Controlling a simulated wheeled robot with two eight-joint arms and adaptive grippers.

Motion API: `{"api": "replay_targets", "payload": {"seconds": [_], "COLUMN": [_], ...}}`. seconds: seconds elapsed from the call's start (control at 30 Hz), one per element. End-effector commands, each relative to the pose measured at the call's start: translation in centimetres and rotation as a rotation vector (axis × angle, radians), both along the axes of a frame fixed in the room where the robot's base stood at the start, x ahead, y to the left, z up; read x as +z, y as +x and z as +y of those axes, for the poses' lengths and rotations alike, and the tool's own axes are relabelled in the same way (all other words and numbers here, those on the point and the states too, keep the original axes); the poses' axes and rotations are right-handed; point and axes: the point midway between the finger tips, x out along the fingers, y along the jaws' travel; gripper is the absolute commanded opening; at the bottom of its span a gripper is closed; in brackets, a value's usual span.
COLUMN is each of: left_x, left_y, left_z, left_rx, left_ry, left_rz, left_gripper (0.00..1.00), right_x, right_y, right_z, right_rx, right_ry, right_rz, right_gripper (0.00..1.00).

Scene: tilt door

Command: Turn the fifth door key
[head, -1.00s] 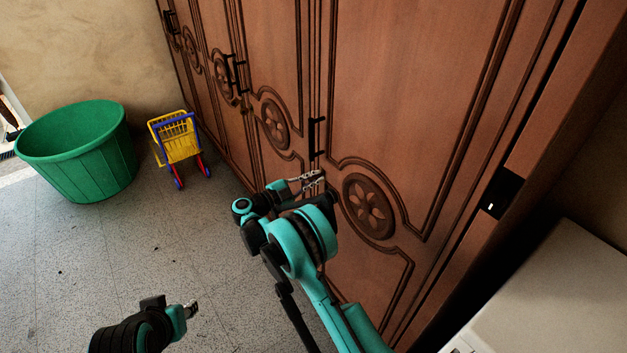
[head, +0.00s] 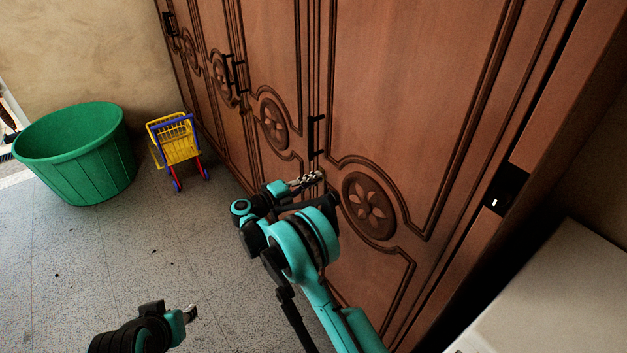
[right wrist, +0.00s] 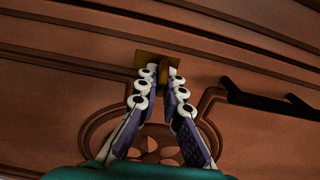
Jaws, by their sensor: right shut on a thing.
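My right gripper (head: 316,177) is at the wooden wardrobe doors, just below a black door handle (head: 316,137). In the right wrist view its two fingers (right wrist: 162,76) come together at a small brass key plate (right wrist: 150,60) on the door. They are shut on the key there; the fingertips hide most of it, so its angle cannot be told. The handle also shows in the right wrist view (right wrist: 270,98), to the right of the fingers. My left gripper (head: 191,313) is low over the floor, away from the doors; its finger gap is too small to judge.
A green tub (head: 80,160) and a yellow toy cart (head: 178,147) stand on the floor at the left. More handles (head: 235,75) are along the doors. A white surface (head: 560,290) is close at the lower right. The floor (head: 60,290) between is mostly clear.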

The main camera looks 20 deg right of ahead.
Motion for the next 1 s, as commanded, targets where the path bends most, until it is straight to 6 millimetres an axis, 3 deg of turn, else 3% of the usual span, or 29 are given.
{"api": "replay_targets", "payload": {"seconds": [0.57, 0.67, 1.0], "left_x": [-0.09, -0.09, -0.08], "left_y": [0.0, 0.0, -0.01], "left_z": [0.0, 0.0, 0.0], "left_rx": [0.0, 0.0, 0.0], "left_ry": [0.0, 0.0, 0.0], "left_rz": [0.0, 0.0, 0.0], "left_gripper": [0.34, 0.34, 0.34], "right_x": [-0.11, -0.11, -0.05], "right_y": [-0.04, -0.04, -0.06], "right_z": [-0.01, -0.02, 0.16], "right_rx": [-0.001, -0.001, 0.0], "right_ry": [0.014, 0.014, 0.013], "right_rz": [-0.032, -0.032, -0.032], "right_gripper": [0.0, 0.26, 0.28]}}
